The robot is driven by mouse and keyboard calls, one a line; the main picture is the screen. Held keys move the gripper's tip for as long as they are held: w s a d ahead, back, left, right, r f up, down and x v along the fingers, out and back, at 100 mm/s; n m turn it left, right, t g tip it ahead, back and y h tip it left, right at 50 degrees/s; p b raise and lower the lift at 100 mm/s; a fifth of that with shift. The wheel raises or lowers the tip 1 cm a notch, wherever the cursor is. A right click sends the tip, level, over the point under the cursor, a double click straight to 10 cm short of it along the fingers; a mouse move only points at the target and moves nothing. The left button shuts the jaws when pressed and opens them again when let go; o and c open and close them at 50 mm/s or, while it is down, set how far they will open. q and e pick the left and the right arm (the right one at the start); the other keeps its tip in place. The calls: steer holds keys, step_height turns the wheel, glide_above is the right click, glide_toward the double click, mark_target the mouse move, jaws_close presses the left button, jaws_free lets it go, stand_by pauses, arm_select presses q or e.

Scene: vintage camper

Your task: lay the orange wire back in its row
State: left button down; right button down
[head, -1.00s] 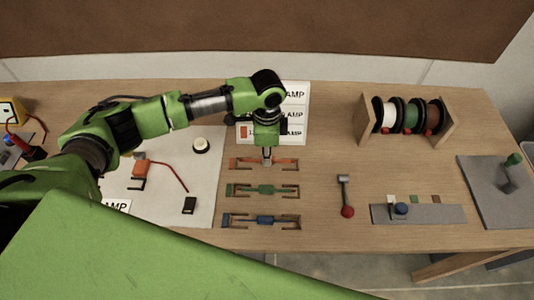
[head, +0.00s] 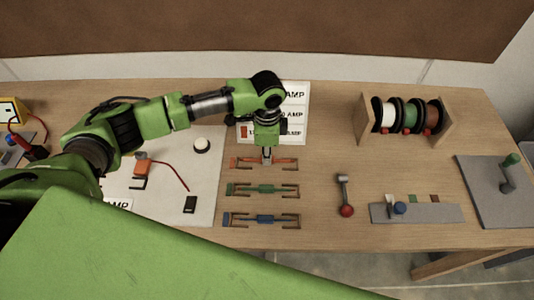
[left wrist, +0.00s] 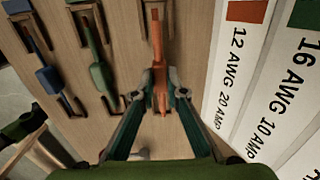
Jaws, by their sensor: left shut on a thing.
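The orange wire (head: 283,161) lies along the top row of the wire holders, nearest the label board. It also shows in the left wrist view (left wrist: 156,45), running between my fingertips. My left gripper (head: 267,158) points down at the wire's middle and is shut on it. In the left wrist view the two fingertips (left wrist: 159,83) press the wire from both sides. The orange row's wooden holder (left wrist: 142,12) shows at the wire's far end; its near end is hidden by my gripper. My right gripper is not in view.
The green wire (head: 262,189) and the blue wire (head: 268,219) lie in the rows below. A label board (head: 294,94) stands close behind my gripper. A spool rack (head: 447,128), a red-knobbed lever (head: 346,210) and a grey strip (head: 440,214) are to the right.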

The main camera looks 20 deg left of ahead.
arm_select(q)
steer(key=shift+f, duration=0.65)
stand_by(0.4)
steer(key=c, duration=2)
jaws_free()
steer(key=shift+o, duration=0.2)
